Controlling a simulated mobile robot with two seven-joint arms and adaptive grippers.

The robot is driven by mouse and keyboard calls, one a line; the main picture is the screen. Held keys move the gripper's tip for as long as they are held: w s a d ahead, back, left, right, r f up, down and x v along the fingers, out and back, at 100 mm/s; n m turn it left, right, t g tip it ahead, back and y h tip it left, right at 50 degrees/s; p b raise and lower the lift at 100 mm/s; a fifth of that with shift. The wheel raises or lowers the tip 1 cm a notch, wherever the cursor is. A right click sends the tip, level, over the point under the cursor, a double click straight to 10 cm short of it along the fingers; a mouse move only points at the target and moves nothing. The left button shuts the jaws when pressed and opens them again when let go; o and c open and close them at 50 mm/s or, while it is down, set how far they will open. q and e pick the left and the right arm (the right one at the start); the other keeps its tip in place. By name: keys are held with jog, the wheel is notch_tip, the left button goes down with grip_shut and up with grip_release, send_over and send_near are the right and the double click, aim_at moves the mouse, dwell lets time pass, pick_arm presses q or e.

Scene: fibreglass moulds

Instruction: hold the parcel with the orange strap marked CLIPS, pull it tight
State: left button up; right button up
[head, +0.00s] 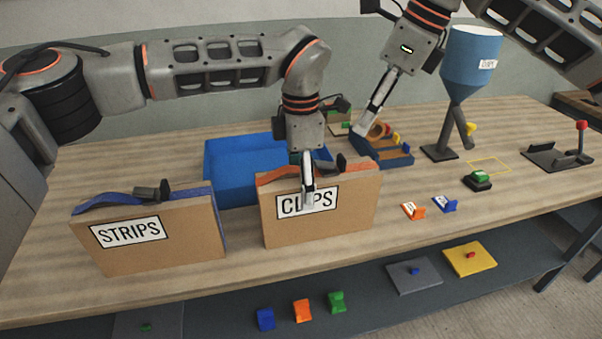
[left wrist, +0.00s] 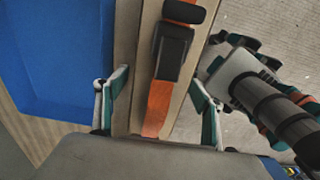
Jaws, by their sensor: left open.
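The parcel marked CLIPS (head: 343,223) stands upright near the table's front edge. Its orange strap (head: 272,177) runs over the top, with a dark buckle in the middle; the strap (left wrist: 160,108) and buckle (left wrist: 172,50) also show in the left wrist view. My left gripper (head: 308,190) is open and points down, its fingers astride the parcel's top; one finger covers part of the label. In the left wrist view the left gripper (left wrist: 157,105) has gaps beside the parcel. My right gripper (head: 372,112) is raised to the right, apart from the parcel; its opening is unclear.
A STRIPS parcel (head: 180,240) with a blue strap stands at left. A blue bin (head: 225,172) is behind the CLIPS parcel. A blue hopper (head: 470,65), a small tray (head: 395,160), orange and blue tags and a green button (head: 480,177) are at right. A shelf lies below.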

aim_at(343, 156)
pick_arm(q)
jog(key=shift+f, duration=2.8)
jog(key=c, duration=1.7)
pick_arm(e)
jog(key=o, duration=0.3)
jog(key=a+f+n+g, duration=0.1)
jog(key=f+n, duration=0.1)
jog(key=f, duration=0.1)
jog(key=w+a+f+n+g, duration=0.1)
jog(key=f+n, duration=0.2)
jog(key=a+f+n, duration=0.1)
jog(key=f+n, duration=0.1)
jog(key=f, duration=0.2)
jog(key=shift+w+a+n+g+y, duration=0.2)
jog(key=shift+w+n+g+y, duration=0.1)
jog(key=shift+n+g, duration=0.1)
jog(key=shift+r, duration=0.1)
